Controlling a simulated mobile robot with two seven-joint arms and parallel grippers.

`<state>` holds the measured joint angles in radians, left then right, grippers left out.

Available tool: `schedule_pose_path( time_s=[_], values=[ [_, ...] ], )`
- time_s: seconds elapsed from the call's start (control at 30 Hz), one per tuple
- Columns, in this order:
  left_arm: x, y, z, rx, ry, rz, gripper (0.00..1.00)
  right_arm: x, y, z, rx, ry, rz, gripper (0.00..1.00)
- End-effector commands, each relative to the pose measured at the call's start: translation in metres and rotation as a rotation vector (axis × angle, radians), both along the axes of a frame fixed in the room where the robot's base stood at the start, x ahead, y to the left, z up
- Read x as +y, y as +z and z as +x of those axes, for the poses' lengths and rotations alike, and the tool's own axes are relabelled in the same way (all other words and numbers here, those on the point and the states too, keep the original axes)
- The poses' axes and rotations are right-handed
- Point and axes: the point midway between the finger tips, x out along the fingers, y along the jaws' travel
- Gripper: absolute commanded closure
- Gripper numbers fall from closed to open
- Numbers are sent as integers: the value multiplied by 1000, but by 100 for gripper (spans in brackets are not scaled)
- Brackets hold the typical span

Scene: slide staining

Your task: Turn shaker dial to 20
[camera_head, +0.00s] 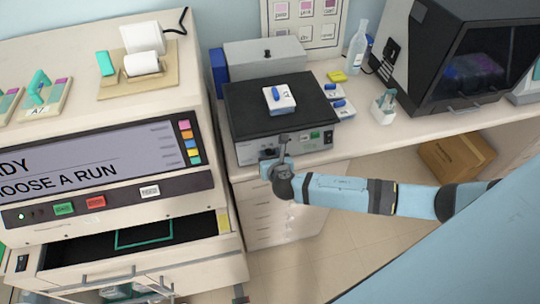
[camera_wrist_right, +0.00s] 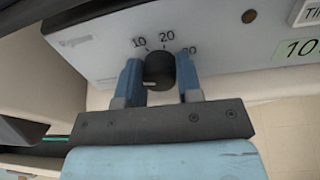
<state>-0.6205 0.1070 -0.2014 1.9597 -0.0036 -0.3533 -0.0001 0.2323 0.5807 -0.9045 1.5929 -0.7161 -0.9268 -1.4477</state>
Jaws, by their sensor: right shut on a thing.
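The shaker (camera_head: 243,110) has a black platform on top and a light front panel (camera_wrist_right: 240,40), with the panel facing me. Its black round dial (camera_wrist_right: 158,68) sits below the printed marks 10 and 20; a third mark at right is partly covered by a finger. A small pale mark shows low on the dial, but I cannot tell which number the dial points to. My right gripper (camera_wrist_right: 159,80) is shut on the dial, one blue finger on each side. In the head view, my right gripper (camera_head: 276,167) is at the panel's lower left and hides the dial. My left gripper is out of view.
A white holder with a blue-topped piece (camera_head: 280,98) sits on the platform. A stainer with a screen (camera_head: 90,165) and an open drawer stands at left. A wash bottle (camera_head: 357,50) and a dark-windowed cabinet (camera_head: 425,50) are at right.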

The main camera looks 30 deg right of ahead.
Motion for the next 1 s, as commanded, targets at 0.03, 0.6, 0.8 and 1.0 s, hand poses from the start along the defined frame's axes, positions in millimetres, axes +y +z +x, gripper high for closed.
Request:
schedule_pose_path(
  time_s=[0.03,0.6,0.8,1.0],
  values=[
    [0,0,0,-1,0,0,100,0,0,0,0,1,1,91],
    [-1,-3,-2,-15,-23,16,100,0,-3,-1,-62,-103,244,90],
    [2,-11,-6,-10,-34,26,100,0,-3,-1,-108,-174,416,90],
    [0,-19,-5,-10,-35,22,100,0,-3,-1,-152,-245,588,90]
  ],
)
